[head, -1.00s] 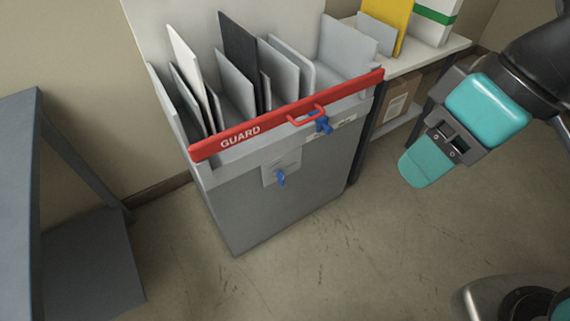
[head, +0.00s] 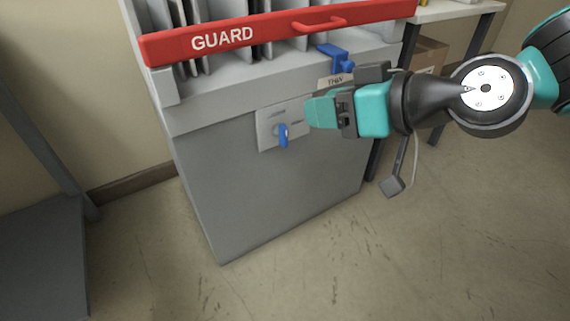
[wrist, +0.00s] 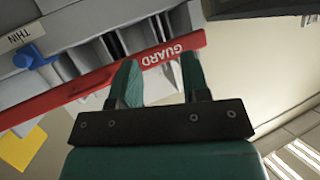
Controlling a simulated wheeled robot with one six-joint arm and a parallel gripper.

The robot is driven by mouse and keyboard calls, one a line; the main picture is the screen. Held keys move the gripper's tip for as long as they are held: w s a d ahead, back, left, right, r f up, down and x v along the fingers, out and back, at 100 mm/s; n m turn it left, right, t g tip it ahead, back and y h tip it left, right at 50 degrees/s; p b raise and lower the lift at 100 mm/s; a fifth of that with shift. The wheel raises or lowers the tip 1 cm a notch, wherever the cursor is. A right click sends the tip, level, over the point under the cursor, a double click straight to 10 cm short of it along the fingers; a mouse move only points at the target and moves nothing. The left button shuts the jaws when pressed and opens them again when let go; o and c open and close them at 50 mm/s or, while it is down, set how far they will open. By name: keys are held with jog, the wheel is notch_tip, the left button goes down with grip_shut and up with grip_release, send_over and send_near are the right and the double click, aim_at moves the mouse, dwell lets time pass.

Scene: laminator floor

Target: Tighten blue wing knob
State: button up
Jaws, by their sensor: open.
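A blue wing knob (head: 283,135) sits on a pale plate (head: 265,133) on the front of the grey cabinet, its wing roughly upright in the head view. A second blue part (head: 336,58) sits higher, just under the red guard bar, above a label reading THIN; it also shows in the wrist view (wrist: 35,57). My gripper (head: 312,112) is at the right edge of the plate, right of and slightly above the lower knob. In the wrist view its two fingers (wrist: 160,78) are apart with nothing held between them. The lower knob cannot be made out there.
The red GUARD bar (head: 230,36) with its handle (head: 320,24) runs across the cabinet top (head: 250,190), with upright sheets in slots behind it. A dark shelf (head: 40,250) stands left, a pale shelf (head: 440,10) right. The floor in front is clear.

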jog(key=w+d+f+m+t+b, duration=0.1)
jog(key=w+f+t+b, duration=0.3)
jog(key=f+b, duration=0.55)
jog(key=w+d+f+m+t+b, duration=0.1)
jog(key=w+f+t+b, duration=0.2)
jog(key=f+b, duration=0.65)
jog(key=h+p, duration=0.1)
jog(key=p, duration=0.7)
send_near(286, 133)
jog(key=x, duration=0.3)
jog(key=shift+m+t, duration=0.3)
jog(key=x, duration=0.7)
jog(key=shift+w+a+f, duration=0.15)
jog(key=shift+f, duration=0.05)
jog(key=shift+w+a+r, duration=0.1)
jog(key=shift+w+a, duration=0.1)
jog(key=shift+w, duration=0.25)
grip_shut()
